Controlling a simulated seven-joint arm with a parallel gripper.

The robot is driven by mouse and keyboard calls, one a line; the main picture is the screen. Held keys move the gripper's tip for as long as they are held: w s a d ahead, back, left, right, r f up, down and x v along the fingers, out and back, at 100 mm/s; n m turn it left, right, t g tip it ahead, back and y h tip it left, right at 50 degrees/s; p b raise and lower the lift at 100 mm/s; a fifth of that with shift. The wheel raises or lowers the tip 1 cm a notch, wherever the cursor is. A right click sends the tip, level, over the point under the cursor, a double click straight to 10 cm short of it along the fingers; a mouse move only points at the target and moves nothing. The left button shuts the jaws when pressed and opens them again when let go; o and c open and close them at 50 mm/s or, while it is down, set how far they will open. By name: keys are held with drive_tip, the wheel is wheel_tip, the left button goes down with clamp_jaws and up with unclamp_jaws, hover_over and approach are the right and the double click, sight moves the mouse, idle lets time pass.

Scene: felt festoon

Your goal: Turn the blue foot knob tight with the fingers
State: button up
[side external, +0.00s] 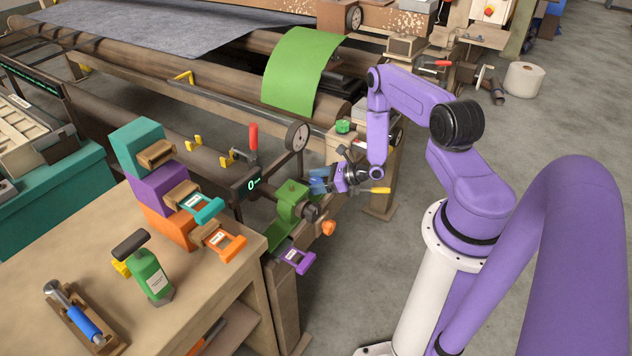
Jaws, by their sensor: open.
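The blue foot knob (318,182) appears as a small blue part just right of the green clamp-like fixture (291,198), at the end of the machine frame. My gripper (332,180) is open and sits right at the blue part, from its right side. At this size I cannot tell whether the fingers are around the knob, touching it or just beside it. The fingertips are small and partly merge with the knob.
A yellow handle (376,190), an orange knob (328,228) and a purple-handled piece (299,261) are close by. A dial gauge (297,136) and red-handled lever (253,138) stand left of the gripper.

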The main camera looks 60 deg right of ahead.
drive_tip(key=c, duration=1)
drive_tip(key=shift+o, duration=0.2)
drive_tip(key=shift+m+h, duration=0.3)
drive_tip(key=m+h, duration=0.2)
drive_tip(key=h, duration=0.1)
drive_tip(key=shift+a+m+t, duration=0.1)
drive_tip(key=shift+m+t, duration=0.3)
drive_tip(key=shift+m+h, duration=1.7)
drive_tip(key=shift+h, duration=0.4)
drive_tip(key=shift+m+g+h, duration=0.5)
drive_tip(key=shift+m+h, duration=0.6)
drive_tip(key=shift+h, duration=0.2)
drive_tip(key=o, duration=1)
drive_tip(key=shift+c, duration=0.2)
drive_tip(key=shift+s, duration=0.1)
